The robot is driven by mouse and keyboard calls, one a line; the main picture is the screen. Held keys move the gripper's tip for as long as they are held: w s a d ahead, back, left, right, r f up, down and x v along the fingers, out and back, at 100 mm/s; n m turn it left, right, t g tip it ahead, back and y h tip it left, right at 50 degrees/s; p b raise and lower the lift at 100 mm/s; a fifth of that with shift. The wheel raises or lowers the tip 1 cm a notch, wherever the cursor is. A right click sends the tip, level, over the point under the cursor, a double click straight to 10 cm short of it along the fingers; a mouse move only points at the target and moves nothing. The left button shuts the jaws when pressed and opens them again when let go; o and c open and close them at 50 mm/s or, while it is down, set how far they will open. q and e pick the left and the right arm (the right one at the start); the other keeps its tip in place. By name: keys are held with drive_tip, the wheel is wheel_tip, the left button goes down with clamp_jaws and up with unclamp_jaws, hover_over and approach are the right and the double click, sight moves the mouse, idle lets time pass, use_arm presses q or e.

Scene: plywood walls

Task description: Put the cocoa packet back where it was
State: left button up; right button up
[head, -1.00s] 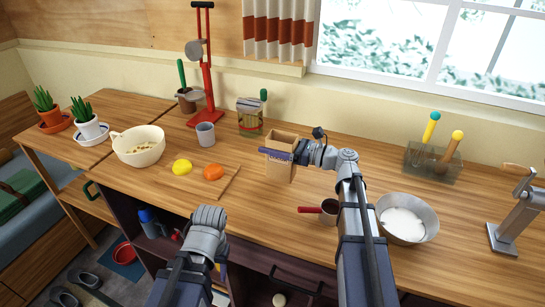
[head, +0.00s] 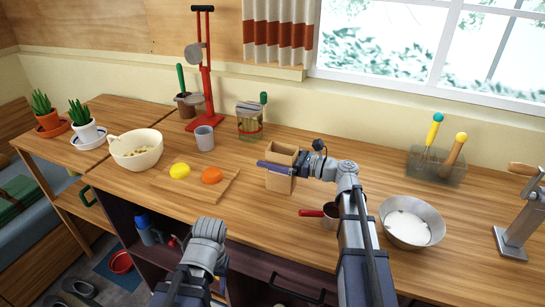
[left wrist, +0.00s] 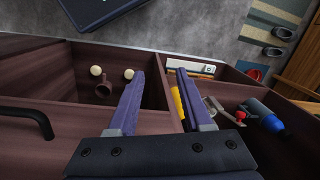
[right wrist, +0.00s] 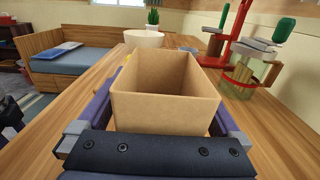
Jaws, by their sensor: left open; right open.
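A brown open-topped carton (head: 281,182), probably the cocoa packet, is upright at the middle of the worktop and appears to stand on it. In the right wrist view, the carton (right wrist: 165,110) looks empty inside. My right gripper (head: 277,169) is open, with its fingers on either side of the carton; any contact is hidden.
A red-handled pan (head: 330,216) and metal bowl (head: 436,228) stand right of the carton. A cutting board (head: 226,192) with yellow and orange pieces lies left. A glass jar (head: 250,130) and red stand (head: 208,95) are behind. The worktop behind the pan looks clear.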

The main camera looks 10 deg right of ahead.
drive_tip(key=shift+r, duration=0.3)
drive_tip(key=v, duration=1.2)
